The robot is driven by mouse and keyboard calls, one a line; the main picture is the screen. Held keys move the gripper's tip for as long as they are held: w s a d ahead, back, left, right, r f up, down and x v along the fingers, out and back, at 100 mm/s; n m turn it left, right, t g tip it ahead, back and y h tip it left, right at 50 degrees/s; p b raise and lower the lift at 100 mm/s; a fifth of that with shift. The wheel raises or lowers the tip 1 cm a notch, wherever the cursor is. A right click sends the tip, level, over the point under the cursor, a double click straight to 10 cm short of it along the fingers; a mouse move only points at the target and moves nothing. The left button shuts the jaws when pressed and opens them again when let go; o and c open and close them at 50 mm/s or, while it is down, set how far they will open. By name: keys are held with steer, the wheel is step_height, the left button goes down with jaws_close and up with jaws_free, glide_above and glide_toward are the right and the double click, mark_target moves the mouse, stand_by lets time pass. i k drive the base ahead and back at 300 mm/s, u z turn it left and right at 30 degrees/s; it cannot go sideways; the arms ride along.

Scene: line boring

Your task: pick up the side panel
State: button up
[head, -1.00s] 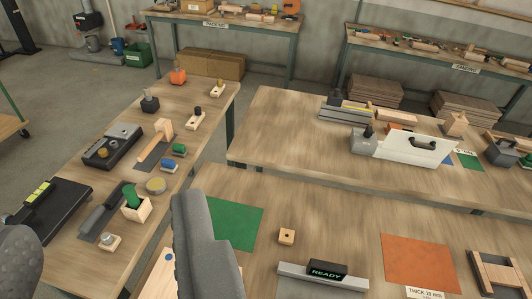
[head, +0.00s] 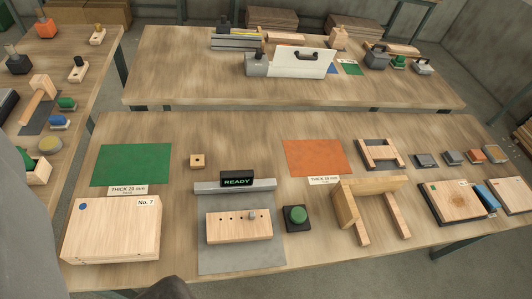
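A pale wooden panel (head: 112,230) marked "No. 7" with a blue dot lies flat at the front left of the near bench. It looks like the side panel, though no label names it so. A small board with a row of holes (head: 238,226) lies on a grey plate in the middle. Dark grey parts of my arm show at the left edge and bottom edge. My gripper's fingertips cannot be made out, and nothing is seen held.
Along the near bench are a READY display (head: 237,180), green mat (head: 131,164), orange mat (head: 317,157), green button (head: 296,215) and wooden stand (head: 368,202). A white board with a handle (head: 303,61) stands on the far bench. Left of centre there is a gap between benches.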

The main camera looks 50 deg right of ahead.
mark_target(231, 227)
steer(key=k, duration=1.45)
steer(key=z, duration=0.6)
steer(key=i, duration=1)
steer(key=u, duration=0.05)
